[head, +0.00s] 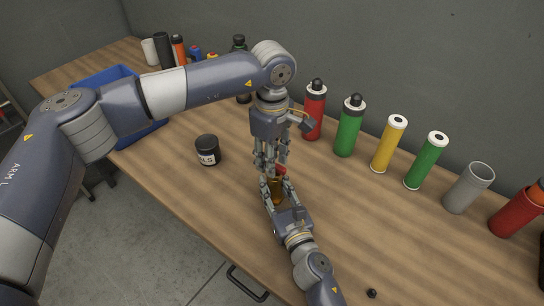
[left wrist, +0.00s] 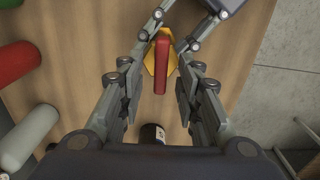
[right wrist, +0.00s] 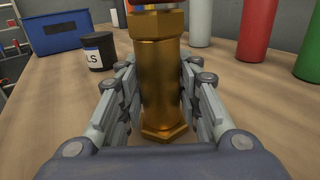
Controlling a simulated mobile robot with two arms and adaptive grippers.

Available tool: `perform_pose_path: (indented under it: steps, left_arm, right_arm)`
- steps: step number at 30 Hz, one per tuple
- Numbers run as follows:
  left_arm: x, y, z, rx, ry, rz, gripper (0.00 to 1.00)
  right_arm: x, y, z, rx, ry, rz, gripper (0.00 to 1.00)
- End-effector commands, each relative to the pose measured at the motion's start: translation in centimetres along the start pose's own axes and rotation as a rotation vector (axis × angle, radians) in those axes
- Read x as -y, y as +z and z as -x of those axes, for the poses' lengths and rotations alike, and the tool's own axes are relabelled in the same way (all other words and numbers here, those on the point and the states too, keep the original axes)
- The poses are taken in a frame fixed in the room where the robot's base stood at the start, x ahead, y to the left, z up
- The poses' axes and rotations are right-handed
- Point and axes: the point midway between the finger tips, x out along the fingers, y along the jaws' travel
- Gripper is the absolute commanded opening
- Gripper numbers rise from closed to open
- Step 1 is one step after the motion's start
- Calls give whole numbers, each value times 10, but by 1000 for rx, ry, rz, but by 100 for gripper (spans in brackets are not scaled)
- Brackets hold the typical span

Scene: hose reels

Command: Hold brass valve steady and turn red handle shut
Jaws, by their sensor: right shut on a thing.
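The brass valve (right wrist: 162,75) stands upright on the wooden table in the right wrist view, a hex-ended cylinder. My right gripper (head: 273,190) is shut around its body, with a finger on each side (right wrist: 162,100). The red handle (left wrist: 162,65) lies across the valve's top and shows from above in the left wrist view. My left gripper (head: 270,165) points down over the valve. Its fingers (left wrist: 160,95) are apart on both sides of the handle, with gaps visible. In the head view the fingers hide most of the valve (head: 275,188).
A black labelled jar (head: 207,150) stands left of the valve. A row of red, green (head: 349,125) and yellow (head: 388,143) cylinders and a grey cup (head: 468,187) stands along the back right. A blue bin (head: 103,78) is at the far left. A small black knob (head: 372,293) lies near the front.

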Motion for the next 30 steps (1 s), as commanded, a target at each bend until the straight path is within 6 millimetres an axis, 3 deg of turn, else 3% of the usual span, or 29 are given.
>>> perform_pose_path:
  steps: [8, 21, 30]
  left_arm:
    - [0, 0, 12, -1, 1, 0, 32]
    - [-1, 0, 98, -1, 2, -1, 32]
    - [0, 0, 120, 0, -1, 0, 32]
  right_arm:
    - [0, -1, 0, -2, 0, 0, 0]
    - [0, -1, 0, -2, 0, 0, 0]
    - [0, -1, 0, -2, 0, 0, 0]
